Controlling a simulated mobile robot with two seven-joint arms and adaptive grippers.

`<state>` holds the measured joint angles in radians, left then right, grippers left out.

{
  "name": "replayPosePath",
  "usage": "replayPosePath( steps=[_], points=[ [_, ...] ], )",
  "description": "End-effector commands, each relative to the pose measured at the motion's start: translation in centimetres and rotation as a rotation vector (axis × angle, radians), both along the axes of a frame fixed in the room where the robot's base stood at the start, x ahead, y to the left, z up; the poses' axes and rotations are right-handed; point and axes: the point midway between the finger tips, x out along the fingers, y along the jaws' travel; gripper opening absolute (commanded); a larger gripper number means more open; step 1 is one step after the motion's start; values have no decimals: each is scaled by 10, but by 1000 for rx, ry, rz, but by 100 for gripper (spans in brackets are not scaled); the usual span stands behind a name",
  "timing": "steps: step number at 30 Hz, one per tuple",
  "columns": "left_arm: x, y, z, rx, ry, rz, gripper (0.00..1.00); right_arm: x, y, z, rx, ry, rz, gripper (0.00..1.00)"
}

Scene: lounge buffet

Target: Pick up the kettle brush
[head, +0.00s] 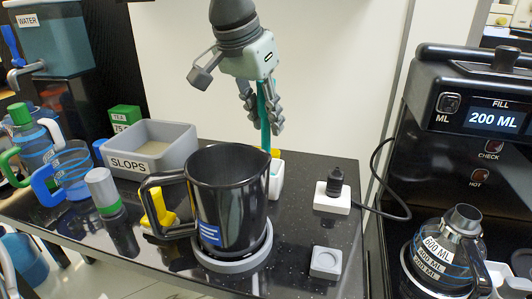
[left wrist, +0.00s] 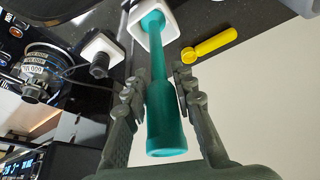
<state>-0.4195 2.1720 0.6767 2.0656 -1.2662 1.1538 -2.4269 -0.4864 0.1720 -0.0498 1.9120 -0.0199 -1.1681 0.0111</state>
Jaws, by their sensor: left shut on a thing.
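The kettle brush (head: 264,112) has a teal handle and stands upright behind the black kettle (head: 228,198). My left gripper (head: 262,118) comes down from above and is shut on the handle. In the left wrist view the brush (left wrist: 166,118) lies between the two fingers of my left gripper (left wrist: 162,105). The brush's far end goes into a white square holder (left wrist: 153,22). The holder also shows in the head view (head: 276,182), partly hidden by the kettle. The brush head is hidden. My right gripper is not in view.
The kettle stands on a grey round base (head: 235,262) just in front. A grey SLOPS bin (head: 150,147) and a grey-green container (head: 102,190) are to the left. A white block with a black-topped item (head: 334,190) and a black dispenser (head: 460,140) are to the right.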

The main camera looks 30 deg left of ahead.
Motion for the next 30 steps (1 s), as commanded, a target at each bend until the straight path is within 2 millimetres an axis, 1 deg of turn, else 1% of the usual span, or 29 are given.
replayPosePath(
  steps=[1, 2, 3, 10, 13, 17, 20, 24, 26, 29, 30],
  points=[
    [0, 0, 0, 0, 0, 0, 5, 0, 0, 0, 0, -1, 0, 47],
    [0, 0, 0, 0, 0, 0, 1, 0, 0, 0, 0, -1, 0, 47],
    [0, 0, 0, 0, -1, 0, 0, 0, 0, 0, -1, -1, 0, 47],
    [0, 0, 2, 0, -2, 0, 0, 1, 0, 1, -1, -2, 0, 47],
    [1, 0, 10, 1, -5, 2, 0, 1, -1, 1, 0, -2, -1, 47],
    [1, 0, 33, 0, -7, 0, 0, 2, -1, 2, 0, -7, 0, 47],
    [1, 0, 54, 1, -6, 1, 0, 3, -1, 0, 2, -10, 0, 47],
    [1, 0, 80, 1, -4, -1, 0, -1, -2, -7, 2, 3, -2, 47],
    [1, 0, 89, 0, -3, 4, 0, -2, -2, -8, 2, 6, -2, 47],
    [-3, 0, 106, 3, 2, 39, 0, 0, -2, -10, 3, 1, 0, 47],
    [-5, 1, 114, 3, 5, 71, 0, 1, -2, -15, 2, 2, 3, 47]
  ],
)
